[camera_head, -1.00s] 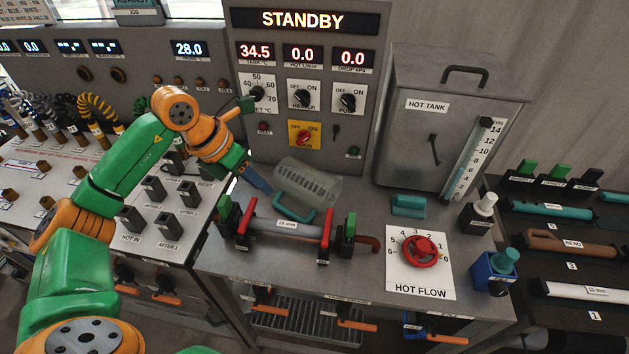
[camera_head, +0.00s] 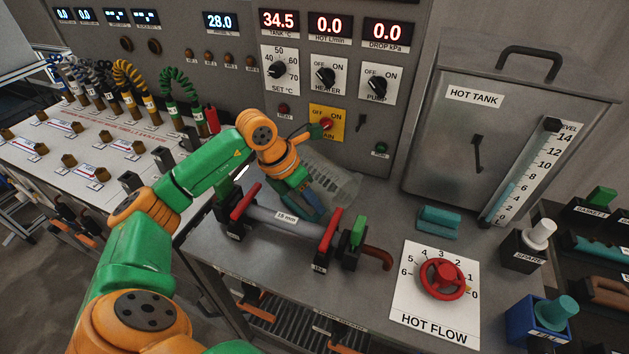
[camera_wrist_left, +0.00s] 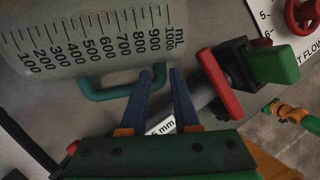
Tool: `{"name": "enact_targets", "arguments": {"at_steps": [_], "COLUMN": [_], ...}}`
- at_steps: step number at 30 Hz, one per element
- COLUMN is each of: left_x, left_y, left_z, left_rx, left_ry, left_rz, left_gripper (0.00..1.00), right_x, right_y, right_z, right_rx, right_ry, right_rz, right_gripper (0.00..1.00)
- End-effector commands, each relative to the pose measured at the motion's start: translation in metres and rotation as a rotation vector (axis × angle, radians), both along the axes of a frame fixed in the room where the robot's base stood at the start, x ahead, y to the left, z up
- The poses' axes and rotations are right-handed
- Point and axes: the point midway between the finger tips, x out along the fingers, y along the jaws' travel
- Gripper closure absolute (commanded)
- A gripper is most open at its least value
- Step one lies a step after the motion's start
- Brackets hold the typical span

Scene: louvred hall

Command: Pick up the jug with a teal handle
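The clear jug (camera_head: 335,182) lies on the steel bench below the control panel, with black graduations that show in the left wrist view (camera_wrist_left: 95,38). Its teal handle (camera_wrist_left: 108,93) faces my gripper in the left wrist view; in the head view it is mostly hidden behind the gripper. My left gripper (camera_wrist_left: 160,72) has its two blue fingers apart. One end of the handle shows at the fingertips, and I cannot tell if they touch it. In the head view the left gripper (camera_head: 312,208) is just in front of the jug.
A grey pipe (camera_head: 275,225) with red levers and green-handled valves lies close in front of the jug. The hot tank (camera_head: 470,135) stands at right, with a teal block (camera_head: 438,218) before it. The red hot-flow wheel (camera_head: 442,279) is at the front right.

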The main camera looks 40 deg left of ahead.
Motion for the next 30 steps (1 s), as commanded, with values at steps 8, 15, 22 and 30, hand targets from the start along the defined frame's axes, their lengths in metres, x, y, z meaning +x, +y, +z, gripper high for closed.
{"name": "enact_targets", "arguments": {"at_steps": [8,15,22,30], "left_x": [0.01,0.01,0.01,0.011], "left_y": [-0.01,-0.009,-0.009,-0.009], "left_z": [-0.034,-0.034,-0.034,-0.026], "left_rx": [-0.001,0.001,0.0,0.001], "left_ry": [0.0,0.0,-0.001,-0.004], "left_rz": [0.002,0.001,0.001,0.0], "left_gripper": [0.71,0.92,1.0,1.0], "right_x": [0.0,0.0,0.0,0.001], "right_y": [0.0,0.0,0.0,0.0], "right_z": [0.013,0.012,0.012,0.012], "right_rx": [0.0,0.0,0.0,0.0], "right_ry": [0.0,-0.001,-0.001,-0.001], "right_rz": [0.0,0.0,0.0,0.0], "right_gripper": [0.43,0.43,0.43,0.43]}}
